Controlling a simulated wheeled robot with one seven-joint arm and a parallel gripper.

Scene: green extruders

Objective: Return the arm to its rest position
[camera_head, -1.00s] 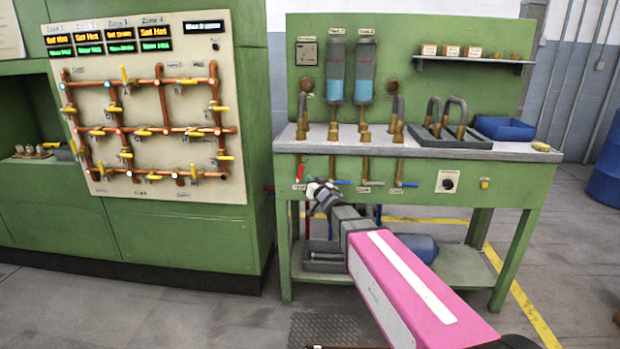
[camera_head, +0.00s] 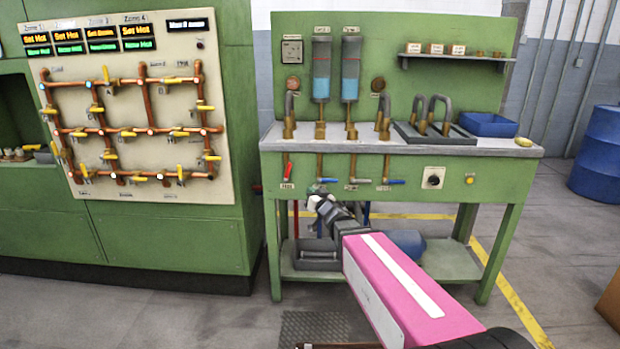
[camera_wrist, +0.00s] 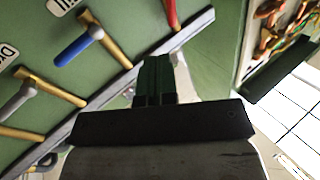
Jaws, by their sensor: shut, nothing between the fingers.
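My arm, with its pink and white link, reaches from the lower right of the head view toward the front of the green bench (camera_head: 400,166). My gripper (camera_head: 315,196) is small there, in front of the bench and just below its row of valves. In the wrist view my gripper (camera_wrist: 155,62) shows its two dark green fingers side by side, shut and empty. A red valve handle (camera_wrist: 172,14) appears just beyond the fingertips, and a blue valve handle (camera_wrist: 74,52) is to the left. I cannot tell how close the fingers are to the bench front.
The bench top carries a blue tray (camera_head: 488,124) and grey hooked pipes. A lower shelf (camera_head: 450,262) lies under the bench. A blue barrel (camera_head: 600,155) stands at the right. Floor is open in front.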

